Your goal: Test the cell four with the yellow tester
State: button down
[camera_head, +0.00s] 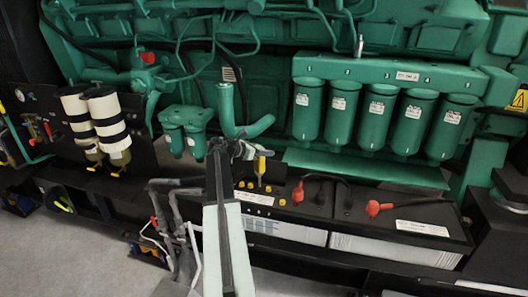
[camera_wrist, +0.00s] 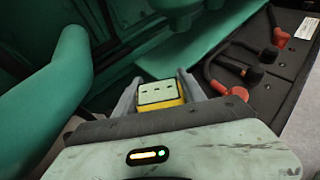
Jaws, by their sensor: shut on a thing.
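My gripper (camera_head: 254,152) is shut on the yellow tester (camera_head: 261,168) and holds it upright, tip down, above the left battery (camera_head: 315,208). In the wrist view the tester (camera_wrist: 160,95) sits between the two fingers, showing a pale top face with small dark marks and a yellow body. Several yellow cell caps (camera_head: 262,199) show on the left part of the battery top. I cannot tell which cell is four. The tester's tip appears close above the caps, but contact cannot be told. In the wrist view the caps are hidden.
Red terminal covers (camera_head: 374,208) and black cables (camera_head: 328,179) lie on the battery tops to the right. A green pipe (camera_head: 226,108) stands close behind my gripper. Green filter canisters (camera_head: 340,110) hang above the batteries. Grey floor (camera_head: 60,255) is free at the front left.

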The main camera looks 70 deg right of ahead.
jog(key=shift+f, duration=0.15)
jog(key=shift+a+f+b, duration=0.15)
jog(key=shift+f+b, duration=0.35)
jog(key=shift+b, duration=0.2)
dwell(1.6)
notch_tip(320, 180, up, 4)
jog(key=r+p, duration=0.1)
jog(key=p, duration=0.4)
jog(key=a, duration=1.2)
jog(key=shift+s+a+f, duration=0.15)
jog(key=shift+s+a, duration=0.2)
jog(key=shift+a, duration=0.05)
dwell(0.9)
